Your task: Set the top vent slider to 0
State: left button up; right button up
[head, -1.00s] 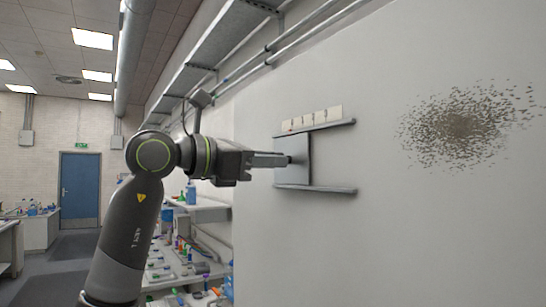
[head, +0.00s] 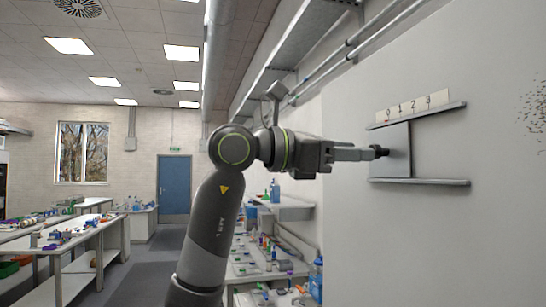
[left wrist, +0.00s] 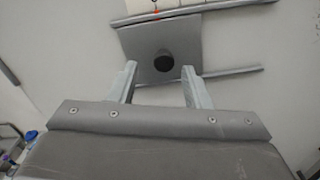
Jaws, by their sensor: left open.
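The vent slider is a grey square plate (head: 398,158) between two horizontal rails on the white wall. It stands at the left end of the rails, below the label 0 (head: 388,113), where a small red mark (head: 387,121) shows. The plate has a dark round knob (head: 381,151). My left gripper (head: 372,153) is at the knob, pointing right at the wall. In the left wrist view its fingers (left wrist: 160,78) are apart, and the knob (left wrist: 163,60) lies between their lines near the tips. I cannot tell whether they touch it. My right gripper is out of view.
The upper rail (head: 438,109) and lower rail (head: 440,182) stick out from the wall and run free to the right of the plate. A cluttered bench (head: 245,271) stands below to the left. A metal shelf and pipes run overhead.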

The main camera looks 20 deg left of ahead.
pick_arm(q)
jog(key=b+v, duration=0.5)
jog(key=v, duration=1)
jog(key=shift+w, duration=0.1)
